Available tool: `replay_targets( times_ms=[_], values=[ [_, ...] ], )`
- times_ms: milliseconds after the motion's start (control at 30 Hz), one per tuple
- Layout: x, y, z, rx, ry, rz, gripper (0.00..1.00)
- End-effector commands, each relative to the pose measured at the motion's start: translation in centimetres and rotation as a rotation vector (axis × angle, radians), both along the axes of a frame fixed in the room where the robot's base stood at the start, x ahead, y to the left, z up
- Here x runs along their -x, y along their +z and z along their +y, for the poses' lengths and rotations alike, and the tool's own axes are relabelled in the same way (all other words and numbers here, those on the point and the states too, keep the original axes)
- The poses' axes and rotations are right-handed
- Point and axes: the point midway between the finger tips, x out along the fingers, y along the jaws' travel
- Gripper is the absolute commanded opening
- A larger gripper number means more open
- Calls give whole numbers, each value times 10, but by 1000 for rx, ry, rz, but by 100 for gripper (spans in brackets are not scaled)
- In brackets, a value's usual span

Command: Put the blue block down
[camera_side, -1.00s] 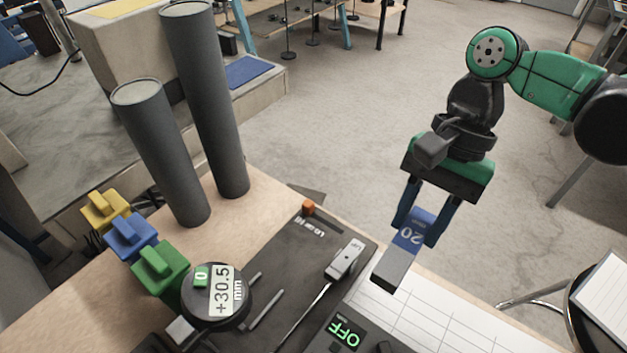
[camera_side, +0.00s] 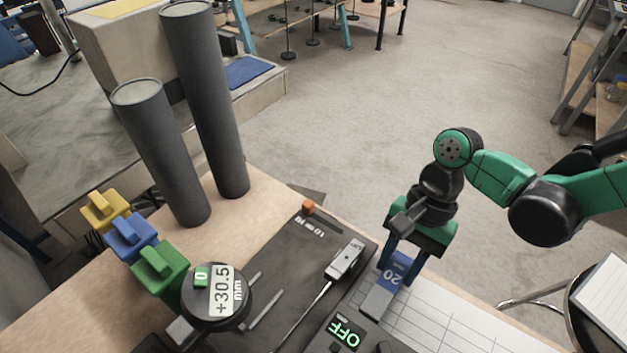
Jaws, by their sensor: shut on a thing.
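The blue block (camera_side: 394,268), marked 20 and with a grey lower part, is between the fingers of my gripper (camera_side: 399,273). My gripper is shut on it from above. The block is tilted in the picture, and its grey end is low over the left edge of the white grid sheet, beside the dark panel. I cannot tell whether it touches the surface.
The dark panel (camera_side: 285,278) carries a lever (camera_side: 345,258), an OFF display (camera_side: 345,334) and a round gauge (camera_side: 217,295) reading +30.5 mm. Yellow, blue (camera_side: 131,237) and green knobbed blocks and two grey cylinders (camera_side: 205,100) stand left. The grid sheet (camera_side: 455,318) has bare room.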

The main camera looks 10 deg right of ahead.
Motion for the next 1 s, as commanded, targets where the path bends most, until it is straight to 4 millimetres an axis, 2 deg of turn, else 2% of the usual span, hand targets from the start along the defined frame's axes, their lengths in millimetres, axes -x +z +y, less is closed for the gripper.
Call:
replay_targets(
  times_ms=[133,167,267,667,767,1000],
  values=[
    [0,-3,0,0,0,0,0],
    [0,-3,0,0,0,0,39],
    [0,-3,0,0,0,0,67],
    [0,1,0,0,0,0,68],
    [-4,12,-3,0,-2,0,68],
    [-16,56,-17,1,-3,1,68]
  ],
)
